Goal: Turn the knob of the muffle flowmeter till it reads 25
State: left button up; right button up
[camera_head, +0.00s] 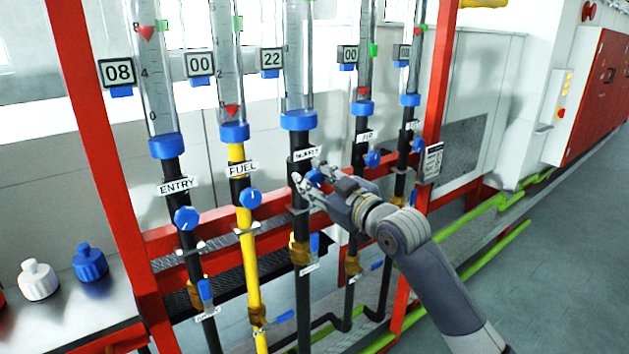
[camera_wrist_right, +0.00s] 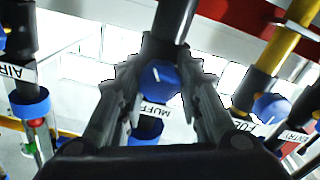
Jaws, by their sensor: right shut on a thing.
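The muffle flowmeter (camera_head: 299,85) is the middle of several upright glass tubes, and its display (camera_head: 271,59) reads 22. Its label (camera_head: 306,154) is partly legible below the tube. The blue muffle knob (camera_head: 314,178) is partly hidden by my right gripper (camera_head: 312,180), which is shut on it. In the right wrist view the knob (camera_wrist_right: 159,80) sits between the two fingers of the gripper (camera_wrist_right: 160,85), with a white mark on its face. My left gripper is not in view.
The entry knob (camera_head: 187,218) and fuel knob (camera_head: 250,198) stand to the left, the air knob (camera_head: 372,159) close to the right. A red frame (camera_head: 88,130) surrounds the tubes. White and blue bottles (camera_head: 89,262) stand on a table at lower left. The floor at right is clear.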

jog(key=shift+n, duration=1.1)
jog(key=o, duration=1.1)
jog(key=v, duration=1.2)
